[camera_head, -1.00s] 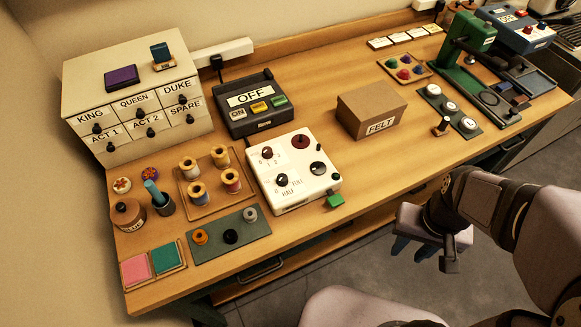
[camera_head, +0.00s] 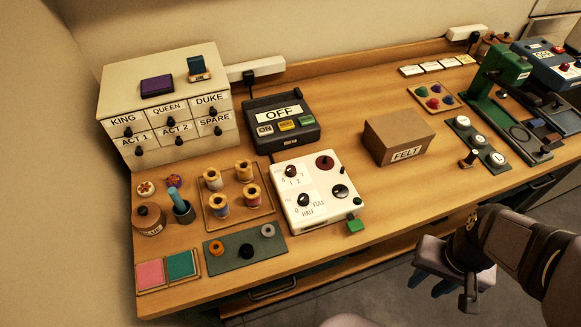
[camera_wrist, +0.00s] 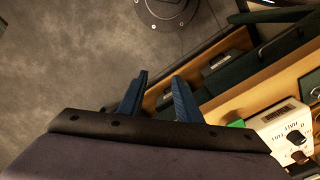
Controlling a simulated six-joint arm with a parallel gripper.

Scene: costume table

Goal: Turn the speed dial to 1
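The white control box (camera_head: 314,218) stands near the bench's front edge. Its upper-left dial (camera_head: 291,171) is dark red with 0, 1 and 2 marked around it; its exact pointing is too small to tell. A black dial (camera_head: 303,200) below is marked HALF and FULL. My gripper (camera_head: 445,288) is off the bench's front edge, right of and below the box. Its blue fingers (camera_wrist: 159,96) are apart and empty in the wrist view.
A green block (camera_head: 355,225) is at the box's front right corner. A thread spool tray (camera_head: 235,220) stands left, the ON/OFF switch unit (camera_head: 283,125) behind, and a FELT box (camera_head: 398,138) to the right. Bare bench lies between the white box and FELT box.

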